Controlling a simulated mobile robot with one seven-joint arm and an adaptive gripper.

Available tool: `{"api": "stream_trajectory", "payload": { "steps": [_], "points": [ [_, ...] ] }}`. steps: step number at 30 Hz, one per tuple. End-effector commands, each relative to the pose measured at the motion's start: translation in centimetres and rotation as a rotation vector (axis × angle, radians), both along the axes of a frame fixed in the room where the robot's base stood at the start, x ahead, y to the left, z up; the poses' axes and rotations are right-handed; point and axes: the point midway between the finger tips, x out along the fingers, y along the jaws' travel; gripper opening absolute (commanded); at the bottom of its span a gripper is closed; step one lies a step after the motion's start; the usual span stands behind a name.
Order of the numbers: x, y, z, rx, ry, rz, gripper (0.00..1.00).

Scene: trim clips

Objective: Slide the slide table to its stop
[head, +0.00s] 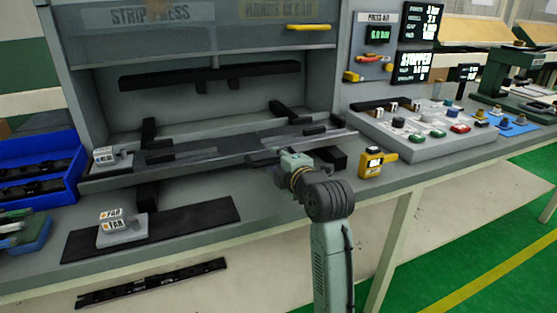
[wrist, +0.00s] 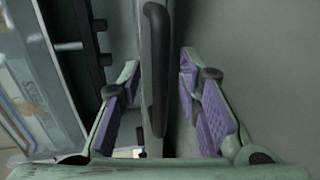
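The slide table (head: 205,165) is a long grey plate with dark strips on it, lying across the front of the strip press opening. My gripper (head: 272,158) is at its front edge, right of the middle, and hides part of that edge. In the wrist view a black bar handle (wrist: 155,75) stands on a grey edge. My gripper (wrist: 160,68) is open, with one purple-padded finger on each side of the handle. Gaps show between the pads and the handle. The stop cannot be made out.
A press guard (head: 200,42) hangs above the opening. A yellow device (head: 377,163) and a button panel (head: 430,130) stand right of my gripper. Labelled grey blocks (head: 122,228) and a blue bin (head: 40,165) are at left. A dark mat (head: 190,226) lies in front.

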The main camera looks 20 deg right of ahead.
Motion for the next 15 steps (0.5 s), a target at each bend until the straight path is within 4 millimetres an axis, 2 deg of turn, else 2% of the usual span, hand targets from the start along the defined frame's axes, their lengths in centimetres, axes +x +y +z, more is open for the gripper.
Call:
{"api": "stream_trajectory", "payload": {
  "steps": [4, 15],
  "points": [
    [0.00, 0.01, -0.02, 0.000, 0.000, 0.000, 0.31],
    [-0.03, 0.02, 0.00, 0.001, 0.000, 0.001, 0.06]
  ]
}}
